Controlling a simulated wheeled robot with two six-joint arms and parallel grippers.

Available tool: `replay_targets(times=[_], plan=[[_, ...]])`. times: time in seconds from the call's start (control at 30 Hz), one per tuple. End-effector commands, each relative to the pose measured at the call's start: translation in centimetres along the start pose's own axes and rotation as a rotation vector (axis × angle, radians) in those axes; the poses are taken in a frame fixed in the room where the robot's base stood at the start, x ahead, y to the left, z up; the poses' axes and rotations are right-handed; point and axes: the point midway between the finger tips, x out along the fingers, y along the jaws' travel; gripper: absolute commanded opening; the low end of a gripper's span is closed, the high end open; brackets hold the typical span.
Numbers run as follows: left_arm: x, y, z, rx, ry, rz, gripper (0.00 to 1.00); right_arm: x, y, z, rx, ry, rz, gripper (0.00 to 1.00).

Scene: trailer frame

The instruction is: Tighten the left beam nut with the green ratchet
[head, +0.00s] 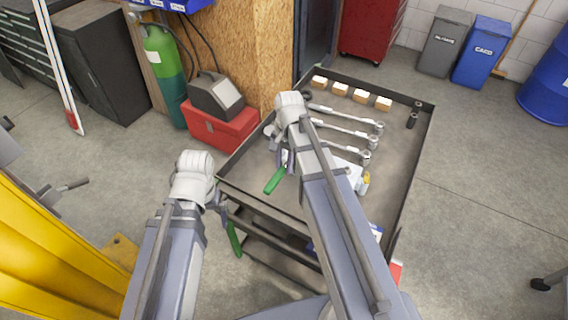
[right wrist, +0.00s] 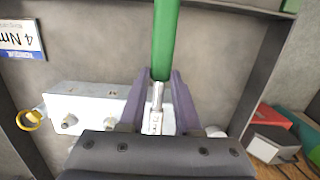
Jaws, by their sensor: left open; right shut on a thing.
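A ratchet with a green handle (head: 275,180) is held over the near left part of the cart top. My right gripper (head: 284,160) is shut on its metal shaft; the right wrist view shows the shaft between the fingers and the green handle (right wrist: 166,40) beyond them. The ratchet's head is hidden. My left gripper (head: 222,207) is open, left of the cart's near left corner. A second green bar (head: 234,240) shows just below it beside the cart; I cannot tell what it belongs to. The yellow frame (head: 50,250) is at lower left. I cannot make out the left beam nut.
The cart (head: 405,165) carries several silver ratchets (head: 345,130), small boxes (head: 360,95) and a white block (right wrist: 90,105). Floor (head: 480,200) to the right is mostly clear.

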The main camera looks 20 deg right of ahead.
Motion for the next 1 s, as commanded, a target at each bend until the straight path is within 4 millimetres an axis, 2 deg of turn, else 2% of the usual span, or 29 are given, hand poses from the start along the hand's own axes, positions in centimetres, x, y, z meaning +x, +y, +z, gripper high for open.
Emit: replay_targets(times=[0.17,0.43,0.83,1.0], plan=[[0.0,0.0,0.0,0.0,0.0,0.0,1.0,0.0,-0.1,0.0,0.009,0.0,-0.001,0.0],[0.0,0.0,0.0,0.0,0.0,0.0,1.0,0.0,-1.7,-0.2,0.134,0.0,-0.014,0.0],[0.0,0.0,0.0,0.0,0.0,0.0,1.0,0.0,-2.0,-0.2,0.164,0.0,-0.018,0.0],[0.0,0.0,0.0,0.0,0.0,0.0,1.0,-0.1,-3.1,-0.5,0.246,0.0,-0.028,0.0]])
